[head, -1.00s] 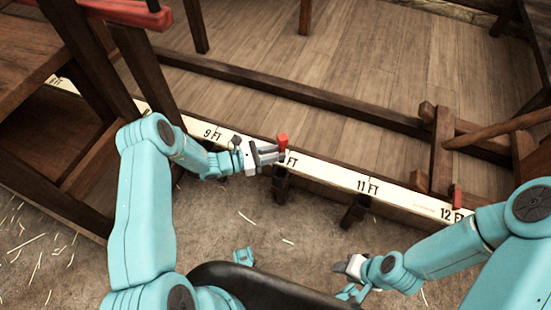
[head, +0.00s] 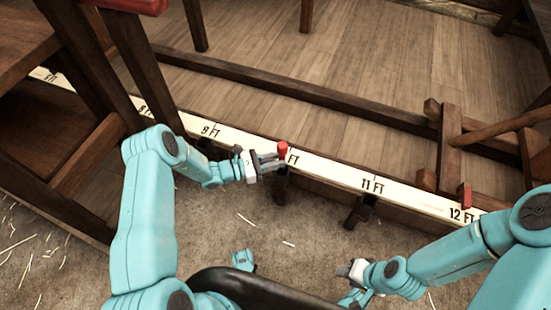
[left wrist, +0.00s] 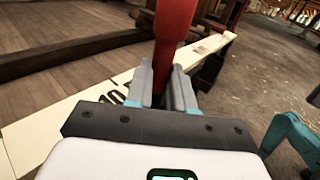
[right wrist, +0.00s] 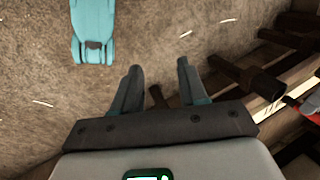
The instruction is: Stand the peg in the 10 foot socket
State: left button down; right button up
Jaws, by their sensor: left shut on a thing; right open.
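The red peg (head: 283,150) is upright in my left gripper (head: 276,160), over the white measuring board (head: 325,168) at the 10 foot mark, covering part of its label. In the left wrist view the peg (left wrist: 173,40) stands between the shut fingers. A dark bracket (head: 281,186) juts from the board's near side just below the gripper. The peg's lower end and the 10 foot socket opening are hidden, so I cannot tell whether the peg is inside. My right gripper (head: 347,268) is open and empty; its spread fingers (right wrist: 153,88) show in the right wrist view.
Another red peg (head: 464,195) stands by the 12 foot mark. A second dark bracket (head: 360,210) is near 11 feet. Dark timber frames (head: 448,150) stand at the right and wooden furniture (head: 25,120) at the left.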

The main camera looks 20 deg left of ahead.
pick_arm(q)
notch_tip(320, 180, down, 4)
jog(key=b, duration=0.3)
jog(key=shift+f, duration=0.1)
jog(key=shift+f+b, duration=0.7)
jog(key=shift+b, duration=0.1)
pick_arm(e)
jog(key=shift+t, duration=0.3)
jog(key=shift+w+d+f, duration=0.15)
jog(key=shift+w+f, duration=0.1)
jog(key=shift+f, duration=0.55)
jog(key=shift+w+d+f, duration=0.15)
jog(key=shift+w+f, duration=0.1)
jog(key=shift+f, duration=0.55)
jog(key=shift+w+d+f, duration=0.15)
jog(key=shift+w+f, duration=0.1)
jog(key=shift+f, duration=0.55)
pick_arm(q)
jog(key=c, duration=0.9)
grip_release()
jog(key=shift+a, duration=0.1)
pick_arm(e)
jog(key=shift+r, duration=0.1)
